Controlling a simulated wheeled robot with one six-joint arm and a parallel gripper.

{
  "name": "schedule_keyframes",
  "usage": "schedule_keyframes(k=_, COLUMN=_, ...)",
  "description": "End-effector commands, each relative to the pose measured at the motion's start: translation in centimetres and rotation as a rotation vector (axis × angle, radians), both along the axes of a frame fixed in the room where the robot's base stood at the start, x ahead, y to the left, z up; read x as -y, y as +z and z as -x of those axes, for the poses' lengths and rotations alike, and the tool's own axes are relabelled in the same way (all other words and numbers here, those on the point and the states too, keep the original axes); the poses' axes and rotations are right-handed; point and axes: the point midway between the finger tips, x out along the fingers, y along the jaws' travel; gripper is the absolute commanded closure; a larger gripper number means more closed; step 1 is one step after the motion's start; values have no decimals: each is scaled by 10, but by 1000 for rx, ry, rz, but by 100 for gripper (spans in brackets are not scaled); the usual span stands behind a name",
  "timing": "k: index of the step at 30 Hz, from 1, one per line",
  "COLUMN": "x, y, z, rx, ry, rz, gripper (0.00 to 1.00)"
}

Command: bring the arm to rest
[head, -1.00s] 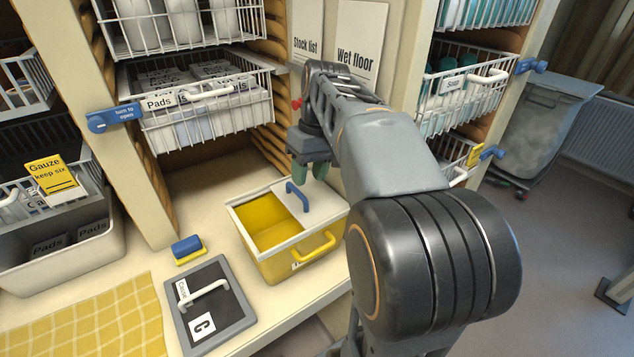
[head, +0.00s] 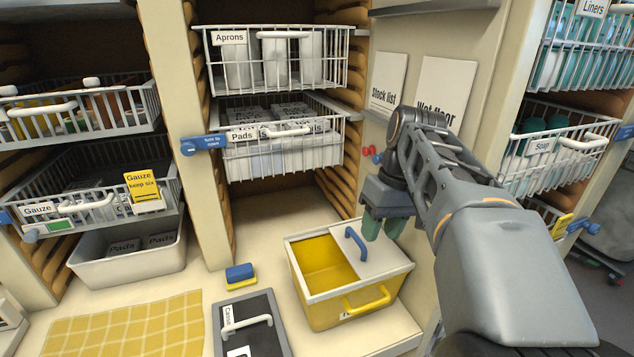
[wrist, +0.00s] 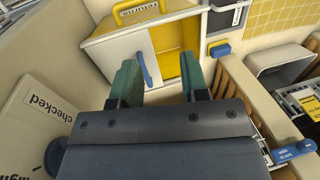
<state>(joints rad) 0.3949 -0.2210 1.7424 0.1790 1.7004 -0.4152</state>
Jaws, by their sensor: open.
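My gripper (head: 383,226) is open and empty, with its green fingers pointing down. In the head view it hangs just above the right part of a yellow box (head: 334,314) with a half-covering white lid. A blue handle (head: 356,243) stands on the lid, to the left of the fingers. In the wrist view the two green fingers (wrist: 160,82) are apart. The yellow box (wrist: 167,38) lies beyond them, and the blue handle (wrist: 144,70) shows between them. I cannot tell whether the fingers touch the lid.
Wire baskets of pads (head: 285,155) and aprons (head: 280,85) hang behind. A gauze basket (head: 85,215) is at left above a white bin (head: 130,262). A blue-and-yellow block (head: 240,276), a dark case (head: 250,325) and a yellow checked cloth (head: 120,328) lie on the counter.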

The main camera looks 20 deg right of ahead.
Motion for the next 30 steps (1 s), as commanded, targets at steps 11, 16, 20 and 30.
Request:
schedule_keyframes(k=11, x=4, y=-68, z=-16, rx=148, ry=-252, rz=134, gripper=59)
schedule_keyframes(k=16, x=-28, y=-116, z=0, rx=271, ry=-252, rz=192, gripper=59)
schedule_keyframes(k=20, x=-54, y=-142, z=18, rx=335, ry=-184, rz=204, gripper=59)
schedule_keyframes(k=30, x=-81, y=-146, z=34, rx=377, ry=-67, rz=191, gripper=59)
